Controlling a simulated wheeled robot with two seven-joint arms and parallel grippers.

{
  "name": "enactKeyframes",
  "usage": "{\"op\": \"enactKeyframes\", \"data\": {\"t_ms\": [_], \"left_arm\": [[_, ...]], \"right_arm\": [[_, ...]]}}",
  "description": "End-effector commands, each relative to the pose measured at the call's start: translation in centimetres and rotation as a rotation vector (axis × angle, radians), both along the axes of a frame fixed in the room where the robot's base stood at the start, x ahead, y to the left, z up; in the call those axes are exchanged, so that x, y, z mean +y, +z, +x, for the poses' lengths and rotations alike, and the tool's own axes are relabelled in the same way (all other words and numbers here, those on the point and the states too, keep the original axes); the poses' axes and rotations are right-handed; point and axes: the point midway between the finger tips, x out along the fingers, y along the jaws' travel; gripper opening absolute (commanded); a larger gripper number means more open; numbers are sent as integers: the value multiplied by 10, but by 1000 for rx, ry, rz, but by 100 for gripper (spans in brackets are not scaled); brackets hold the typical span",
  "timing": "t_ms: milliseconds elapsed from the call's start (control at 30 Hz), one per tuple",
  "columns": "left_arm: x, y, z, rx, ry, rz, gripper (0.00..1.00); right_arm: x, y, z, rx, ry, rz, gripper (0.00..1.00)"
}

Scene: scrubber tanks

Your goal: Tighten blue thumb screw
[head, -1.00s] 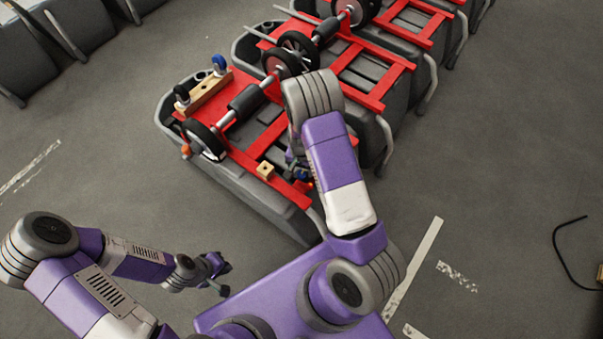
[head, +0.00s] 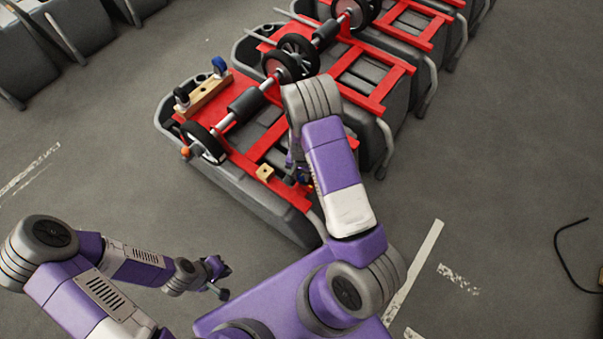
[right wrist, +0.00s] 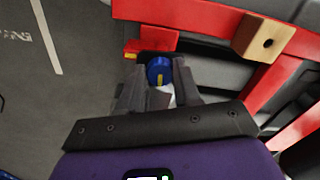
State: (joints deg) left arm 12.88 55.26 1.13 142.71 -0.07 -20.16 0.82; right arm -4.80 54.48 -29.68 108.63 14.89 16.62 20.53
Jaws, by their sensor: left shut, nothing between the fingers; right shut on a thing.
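The blue thumb screw (right wrist: 158,72) shows in the right wrist view between the fingertips of my right gripper (right wrist: 158,84). It has a yellow mark on its face and sits at a dark part at the end of a red frame bar. My right gripper is shut on it. In the head view my right arm largely hides the right gripper and the screw. My left gripper (head: 221,279) is shut and empty, above the floor at the lower left, well away from the tank.
The nearest grey scrubber tank (head: 275,206) carries a red frame (head: 240,158) with wheels on an axle. A small wooden block with a hole (right wrist: 263,38) sits on the frame near my right gripper; it also shows in the head view (head: 265,172). More tanks stand behind. Open floor lies left and right.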

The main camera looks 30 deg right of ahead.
Motion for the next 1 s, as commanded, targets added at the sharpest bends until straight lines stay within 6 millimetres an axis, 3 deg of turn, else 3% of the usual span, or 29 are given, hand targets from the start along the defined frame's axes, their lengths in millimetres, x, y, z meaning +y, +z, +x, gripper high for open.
{"op": "enactKeyframes", "data": {"t_ms": [367, 1000], "left_arm": [[0, 11, 0, 0, 0, 0, 0], [0, 43, 0, 0, 0, 0, 0]], "right_arm": [[1, 1, 0, 2, -169, 0, 2], [1, 2, 1, 3, -767, 1, 2]]}}
